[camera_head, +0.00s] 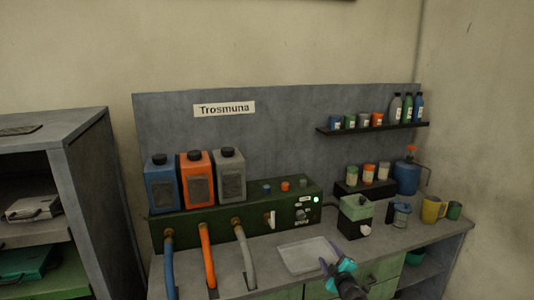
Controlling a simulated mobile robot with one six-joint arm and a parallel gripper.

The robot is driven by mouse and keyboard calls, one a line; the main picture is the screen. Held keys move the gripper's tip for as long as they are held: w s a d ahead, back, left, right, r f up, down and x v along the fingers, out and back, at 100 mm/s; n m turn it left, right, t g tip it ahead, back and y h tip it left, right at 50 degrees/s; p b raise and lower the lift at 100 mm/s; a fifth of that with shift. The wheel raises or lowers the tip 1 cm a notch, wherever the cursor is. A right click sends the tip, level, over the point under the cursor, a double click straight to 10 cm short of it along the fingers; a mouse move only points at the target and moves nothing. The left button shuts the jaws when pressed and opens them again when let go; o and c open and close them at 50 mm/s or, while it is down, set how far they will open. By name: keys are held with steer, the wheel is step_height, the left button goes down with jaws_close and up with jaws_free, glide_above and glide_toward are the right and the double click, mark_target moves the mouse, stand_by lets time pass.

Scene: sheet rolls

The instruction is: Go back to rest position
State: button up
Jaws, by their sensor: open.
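My gripper (337,264) shows at the bottom, right of centre, with teal fingertips and a dark wrist below. Its fingers are apart and I see nothing between them. In the picture it overlaps the front right corner of a pale flat tray (308,256) on the grey worktop (268,247). I cannot tell how high it is above the worktop. Most of my arm is out of view.
A green machine (285,212) carries blue, orange and grey canisters, with hoses in front. A small green-and-black device (356,216), a glass jar (401,216) and a yellow mug (431,210) stand to the right. A shelf (372,128) holds bottles. A cabinet (90,190) stands left.

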steer(key=s+d+f+m+g+h+b, duration=0.1)
steer(key=s+f+m+g+h+b, duration=0.2)
steer(key=s+f, duration=0.6)
steer(key=s+d+f+m+g, duration=0.1)
steer(key=s+f+m+g, duration=0.3)
steer(key=f, duration=0.9)
steer(key=s+d+f+m+g+h+b, duration=0.15)
steer(key=s+f+g, duration=0.25)
steer(key=s+f, duration=0.55)
steer(key=s+a+f+m+g+y+b, duration=0.1)
steer(key=s+a+f+g, duration=0.2)
steer(key=s, duration=0.8)
steer(key=s+a+f+m+g+b, duration=0.1)
steer(key=s+a+f+g, duration=0.3)
steer(key=s, duration=0.7)
steer(key=s+a+f+m+g+y+b, duration=0.1)
steer(key=s+a+f+m+g+b, duration=0.1)
steer(key=s+f, duration=0.4)
steer(key=s+a+g, duration=0.1)
steer(key=s+g, duration=0.1)
steer(key=s, duration=0.2)
steer(key=shift+s+a+y, duration=0.35)
steer(key=shift+s, duration=0.05)
